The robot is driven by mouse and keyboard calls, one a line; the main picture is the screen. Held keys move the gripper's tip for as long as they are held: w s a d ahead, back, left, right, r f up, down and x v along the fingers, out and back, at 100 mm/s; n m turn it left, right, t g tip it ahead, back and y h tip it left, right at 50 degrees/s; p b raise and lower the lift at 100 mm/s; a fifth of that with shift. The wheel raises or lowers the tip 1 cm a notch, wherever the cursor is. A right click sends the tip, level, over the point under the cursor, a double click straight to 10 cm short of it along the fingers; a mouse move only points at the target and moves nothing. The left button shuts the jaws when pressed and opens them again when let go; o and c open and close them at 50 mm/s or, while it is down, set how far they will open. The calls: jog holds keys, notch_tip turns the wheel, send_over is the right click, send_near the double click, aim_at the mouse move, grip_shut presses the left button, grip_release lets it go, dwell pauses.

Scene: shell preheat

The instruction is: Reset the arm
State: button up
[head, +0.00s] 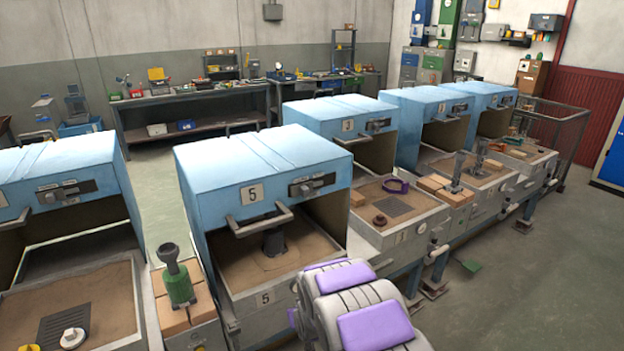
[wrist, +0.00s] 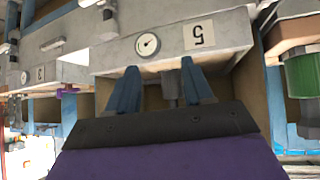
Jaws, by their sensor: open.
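My gripper (wrist: 161,84) shows in the wrist view with its two blue fingers apart and nothing clearly held between them. It faces the front of the station labelled 5 (wrist: 205,34), which appears upside down with a round gauge (wrist: 147,44). A grey upright part shows between the fingers; I cannot tell what it is. In the head view my grey and purple arm is at the bottom centre, in front of station 5 (head: 270,160); the fingers cannot be made out there. A dark cylinder (head: 274,242) stands on the sand inside station 5.
A green-based tool (head: 178,280) stands on wooden blocks left of station 5; its green part shows in the wrist view (wrist: 303,75). Station 3 (head: 340,115), with a purple ring (head: 395,186), is to the right. Floor (head: 520,260) is open at right. Workbenches (head: 195,105) line the back.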

jog(key=s+d+r+m+g+h, duration=0.1)
jog(key=s+d+r+g, duration=0.1)
jog(key=s+d+r, duration=0.55)
jog(key=s+d+r+m+g+h, duration=0.1)
jog(key=s+d+r+g, duration=0.25)
jog(key=s+r, duration=0.55)
jog(key=s+d+r+g, duration=0.1)
jog(key=s+d+r, duration=0.1)
jog(key=s, duration=0.9)
jog(key=s+d+r+m+g, duration=0.1)
jog(key=s+d+r+g, duration=0.1)
jog(key=s, duration=0.8)
jog(key=s+d+r+m+g, duration=0.1)
jog(key=s+r, duration=0.3)
jog(key=s, duration=0.7)
jog(key=shift+s+d+g, duration=0.3)
jog(key=shift+d+g, duration=0.25)
jog(key=shift+d, duration=0.15)
